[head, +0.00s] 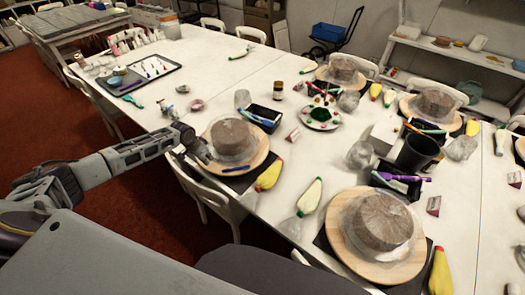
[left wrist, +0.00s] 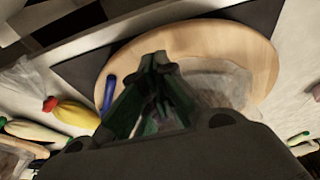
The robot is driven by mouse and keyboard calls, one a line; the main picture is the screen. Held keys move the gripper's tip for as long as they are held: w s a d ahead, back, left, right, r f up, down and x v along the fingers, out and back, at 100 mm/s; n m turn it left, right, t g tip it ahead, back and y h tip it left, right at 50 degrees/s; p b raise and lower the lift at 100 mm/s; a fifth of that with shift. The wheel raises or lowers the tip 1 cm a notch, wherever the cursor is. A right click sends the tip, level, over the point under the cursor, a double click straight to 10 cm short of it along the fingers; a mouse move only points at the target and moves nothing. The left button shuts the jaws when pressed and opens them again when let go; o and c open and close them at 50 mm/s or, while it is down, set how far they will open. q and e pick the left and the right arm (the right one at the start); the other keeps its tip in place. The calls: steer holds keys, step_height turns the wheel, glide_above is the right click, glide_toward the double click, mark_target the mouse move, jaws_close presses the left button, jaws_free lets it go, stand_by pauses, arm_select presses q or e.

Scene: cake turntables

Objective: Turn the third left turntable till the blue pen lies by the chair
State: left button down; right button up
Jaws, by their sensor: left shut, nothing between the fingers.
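The wooden turntable (head: 262,153) bears a grey-brown round block in clear wrap (head: 234,138) and stands near the table's front edge. The blue pen (head: 236,168) lies on its front rim, on the side facing the white chair (head: 212,196). My left gripper (head: 203,156) is shut and empty at the turntable's left rim. In the left wrist view the shut fingers (left wrist: 160,62) are over the wooden disc (left wrist: 235,45), with the blue pen (left wrist: 109,92) to their left. I cannot tell whether they touch the disc. My right gripper is out of view.
A yellow bag (head: 268,176) lies right of the turntable, a black tray (head: 263,115) behind it. Another turntable (head: 345,240) stands at front right. A dark tray (head: 140,78) lies at far left. Bare tabletop (head: 215,88) lies behind my left gripper.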

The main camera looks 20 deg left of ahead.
arm_select(q)
steer(key=shift+s+d+r+p, duration=0.1)
steer(key=shift+s+d+p, duration=0.1)
steer(key=shift+d+p, duration=0.3)
steer(key=shift+s+d+p, duration=0.15)
steer(key=shift+d+p, duration=0.05)
steer(key=shift+d, duration=0.5)
steer(key=d, duration=0.2)
steer(key=s+d, duration=0.1)
steer(key=d, duration=0.1)
steer(key=shift+d, duration=0.15)
steer(key=shift+s+d, duration=0.1)
steer(key=shift+d, duration=0.3)
steer(key=shift+w+d, duration=0.2)
steer(key=shift+d, duration=0.1)
steer(key=w+d, duration=0.1)
steer(key=d, duration=0.1)
steer(key=w+d, duration=0.3)
steer(key=d, duration=0.1)
steer(key=shift+w+d, duration=0.65)
steer(key=shift+d, duration=0.15)
steer(key=shift+f, duration=0.2)
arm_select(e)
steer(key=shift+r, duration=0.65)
